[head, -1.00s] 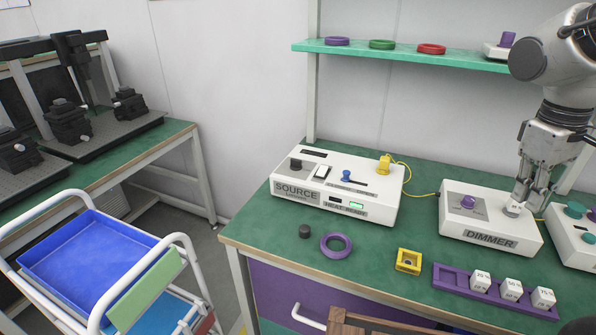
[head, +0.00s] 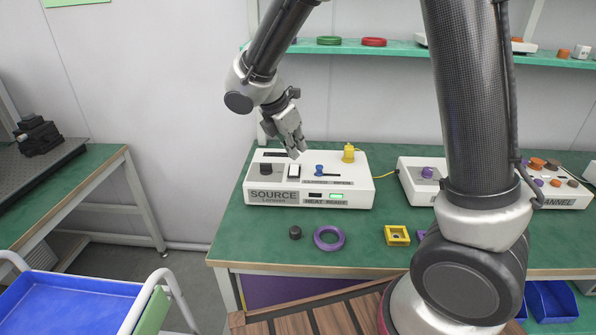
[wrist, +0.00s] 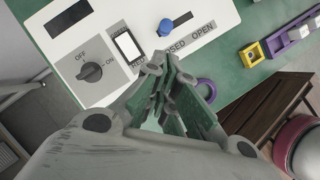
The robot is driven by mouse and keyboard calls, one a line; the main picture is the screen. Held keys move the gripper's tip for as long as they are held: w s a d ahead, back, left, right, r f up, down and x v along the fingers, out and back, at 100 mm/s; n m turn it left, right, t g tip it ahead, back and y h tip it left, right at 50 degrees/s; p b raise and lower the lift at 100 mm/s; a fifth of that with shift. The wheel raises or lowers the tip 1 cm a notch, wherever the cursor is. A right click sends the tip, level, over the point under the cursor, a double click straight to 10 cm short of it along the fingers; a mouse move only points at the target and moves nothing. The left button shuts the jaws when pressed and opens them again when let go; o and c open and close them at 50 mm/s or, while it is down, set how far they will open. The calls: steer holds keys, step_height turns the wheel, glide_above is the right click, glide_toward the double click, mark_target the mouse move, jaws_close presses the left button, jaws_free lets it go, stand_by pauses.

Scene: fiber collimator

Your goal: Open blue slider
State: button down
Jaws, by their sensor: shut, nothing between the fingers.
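The blue slider (head: 319,170) is a small knob on top of the white SOURCE box (head: 255,187). It sits at the left end of a dark slot. In the wrist view the blue knob (wrist: 166,27) is at the CLOSED end, with OPEN lettered farther right. My gripper (head: 297,154) is above the box, left of the slider and over the white rocker switch (head: 293,171). In the wrist view my gripper's fingers (wrist: 166,62) are together and empty, apart from the knob.
A yellow fitting (head: 348,153) stands right of the slider on the box. A black OFF/ON knob (head: 265,169) is at its left. A purple ring (head: 328,238), a dark puck (head: 295,232) and a yellow block (head: 397,235) lie on the green table in front.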

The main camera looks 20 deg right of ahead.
mark_target(319, 170)
stand_by(0.4)
steer(key=x, duration=1)
steer(key=shift+d, duration=0.1)
steer(key=shift+d, duration=0.1)
